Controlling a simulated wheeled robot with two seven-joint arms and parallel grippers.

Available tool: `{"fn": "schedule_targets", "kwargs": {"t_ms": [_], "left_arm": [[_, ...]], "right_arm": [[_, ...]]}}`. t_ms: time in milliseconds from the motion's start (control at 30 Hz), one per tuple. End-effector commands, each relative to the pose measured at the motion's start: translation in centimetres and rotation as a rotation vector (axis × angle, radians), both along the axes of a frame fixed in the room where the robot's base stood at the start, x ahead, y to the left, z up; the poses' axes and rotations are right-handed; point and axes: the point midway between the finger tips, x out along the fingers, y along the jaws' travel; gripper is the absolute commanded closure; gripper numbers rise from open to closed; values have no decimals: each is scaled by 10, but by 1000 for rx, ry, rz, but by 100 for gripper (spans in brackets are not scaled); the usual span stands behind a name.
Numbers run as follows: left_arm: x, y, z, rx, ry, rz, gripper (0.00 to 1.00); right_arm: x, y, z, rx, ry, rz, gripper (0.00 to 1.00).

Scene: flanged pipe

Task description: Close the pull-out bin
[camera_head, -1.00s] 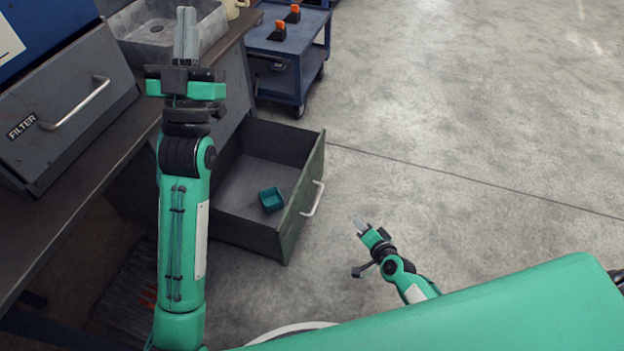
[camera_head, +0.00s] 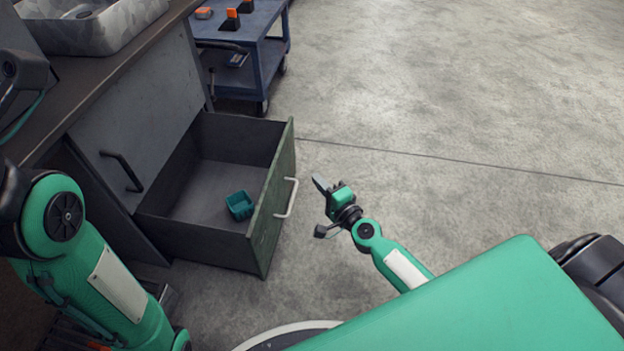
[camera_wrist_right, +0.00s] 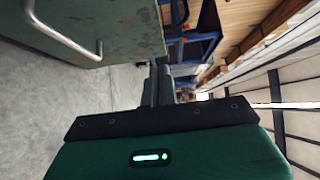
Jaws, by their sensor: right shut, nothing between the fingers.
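The pull-out bin (camera_head: 272,215) stands open, drawn out of the grey cabinet toward the right. Its green front carries a light metal handle (camera_head: 287,198). A small teal container (camera_head: 239,205) lies inside on the bin floor. My right gripper (camera_head: 320,184) is shut and empty, just right of the bin front and apart from the handle. In the right wrist view, the shut fingers (camera_wrist_right: 158,82) point toward the edge of the bin front (camera_wrist_right: 120,25), with the handle (camera_wrist_right: 70,35) at upper left. My left arm comes in at the left; its gripper is out of view.
A blue cart (camera_head: 250,50) with orange-topped items stands behind the bin. The concrete floor (camera_head: 450,120) to the right is clear.

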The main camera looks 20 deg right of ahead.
Motion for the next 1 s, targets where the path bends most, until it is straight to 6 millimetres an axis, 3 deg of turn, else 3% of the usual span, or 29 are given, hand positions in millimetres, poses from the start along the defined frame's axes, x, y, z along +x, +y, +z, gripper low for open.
{"fn": "schedule_targets", "kwargs": {"t_ms": [500,733,1000], "left_arm": [[2,0,2,4,4,2,100],[2,-1,1,5,4,2,100],[1,-1,1,5,3,2,100]], "right_arm": [[85,21,1,1,-1,2,100],[100,45,0,0,-1,1,100],[102,49,0,-1,0,0,100]]}}
